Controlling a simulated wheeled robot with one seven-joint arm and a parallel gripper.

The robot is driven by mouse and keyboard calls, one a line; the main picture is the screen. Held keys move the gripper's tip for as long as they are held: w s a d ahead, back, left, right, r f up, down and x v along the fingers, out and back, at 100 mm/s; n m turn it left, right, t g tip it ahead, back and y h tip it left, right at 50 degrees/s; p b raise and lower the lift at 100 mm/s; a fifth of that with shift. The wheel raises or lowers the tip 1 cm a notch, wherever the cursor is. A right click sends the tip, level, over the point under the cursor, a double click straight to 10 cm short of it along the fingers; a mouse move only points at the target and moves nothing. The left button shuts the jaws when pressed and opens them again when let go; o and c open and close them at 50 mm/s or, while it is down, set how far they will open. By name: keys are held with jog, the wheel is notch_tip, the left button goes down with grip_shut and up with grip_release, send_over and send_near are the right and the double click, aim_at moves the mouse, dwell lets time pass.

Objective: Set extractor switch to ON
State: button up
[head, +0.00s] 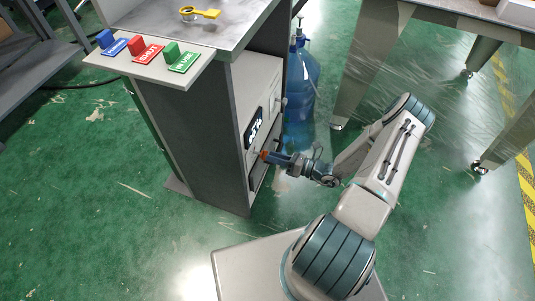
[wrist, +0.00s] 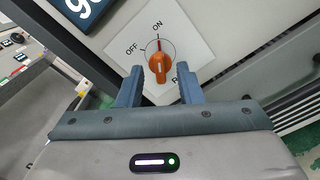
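The extractor switch is an orange rotary knob (wrist: 158,66) on a white label plate (wrist: 183,38) marked OFF, ON and a partly hidden word starting with R. The knob's long axis runs roughly up and down in the wrist view, in line with the ON mark; which end is its pointer I cannot tell for sure. My gripper (wrist: 160,72) is open, its two blue fingers on either side of the knob with visible gaps. In the head view my gripper (head: 270,157) is at the cabinet's side face, beside a small orange spot.
A dark display (wrist: 82,8) sits beside the plate. The grey cabinet (head: 195,140) carries a shelf with blue, red and green labelled blocks (head: 145,52). A blue water bottle (head: 300,95) stands behind my gripper. A metal table (head: 362,50) is at the right.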

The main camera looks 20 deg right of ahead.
jog(key=v, duration=1)
jog(key=shift+d+p, duration=0.15)
jog(key=shift+p, duration=0.3)
jog(key=shift+s, duration=0.1)
jog(key=s+a+r+n+g+h+p, duration=0.1)
jog(key=a+r+n+g+h+p, duration=0.25)
jog(key=r+n+g+p, duration=0.85)
jog(key=s+a+r+n+g+h+b, duration=0.15)
jog(key=a+r+n, duration=0.35)
jog(key=r, duration=1.5)
jog(key=s+a+r+n+t+h+p, duration=0.1)
jog(key=s+r+n+t+h+p, duration=0.1)
jog(key=r, duration=0.8)
jog(key=s+a+r+n+t+h+p, duration=0.1)
jog(key=s+r+n+h+p, duration=0.3)
jog(key=r+n+p, duration=0.2)
jog(key=s+a+r+n+t+h+p, duration=0.1)
jog(key=s+r+n+t+h+p, duration=0.1)
jog(key=r+n, duration=0.5)
notch_tip(320, 180, up, 7)
jog(key=shift+s+f+t+h+p, duration=0.2)
jog(key=shift+s+t+h+p, duration=0.15)
jog(key=shift+s+h+p, duration=0.75)
